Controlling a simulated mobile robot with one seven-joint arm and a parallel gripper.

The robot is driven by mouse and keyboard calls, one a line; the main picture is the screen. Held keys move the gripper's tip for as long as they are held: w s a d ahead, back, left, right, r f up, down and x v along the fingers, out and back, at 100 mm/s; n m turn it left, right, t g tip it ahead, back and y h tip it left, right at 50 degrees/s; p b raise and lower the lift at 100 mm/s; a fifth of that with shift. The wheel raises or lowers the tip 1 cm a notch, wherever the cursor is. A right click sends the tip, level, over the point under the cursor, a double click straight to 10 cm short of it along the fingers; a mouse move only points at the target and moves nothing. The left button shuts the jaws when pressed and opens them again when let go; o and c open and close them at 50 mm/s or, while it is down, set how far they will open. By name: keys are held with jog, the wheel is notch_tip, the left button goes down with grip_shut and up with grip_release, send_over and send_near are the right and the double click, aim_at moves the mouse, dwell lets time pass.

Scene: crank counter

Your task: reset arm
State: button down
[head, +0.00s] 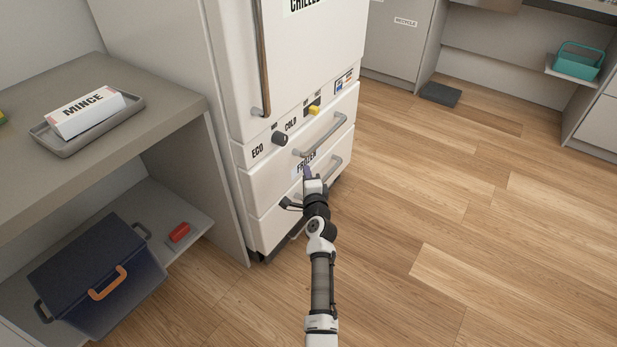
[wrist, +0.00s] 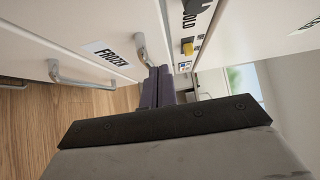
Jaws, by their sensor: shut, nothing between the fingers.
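My gripper (head: 307,173) is at the front of the white fridge, by the drawer labelled FROZEN. In the wrist view the purple fingers (wrist: 158,88) are together with nothing between them. Their tips are close to the upper drawer's handle (wrist: 142,50); I cannot tell whether they touch it. In the head view that handle (head: 322,137) shows above my gripper. My arm stretches forward from the bottom of the picture.
A grey counter (head: 165,110) at left holds a tray with a MINCE box (head: 86,112). Below are a blue cooler (head: 95,265) and a red block (head: 179,232). A dark knob (head: 280,139) and yellow switch (head: 314,110) are on the fridge.

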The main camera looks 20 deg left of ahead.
jog(key=shift+v, duration=0.85)
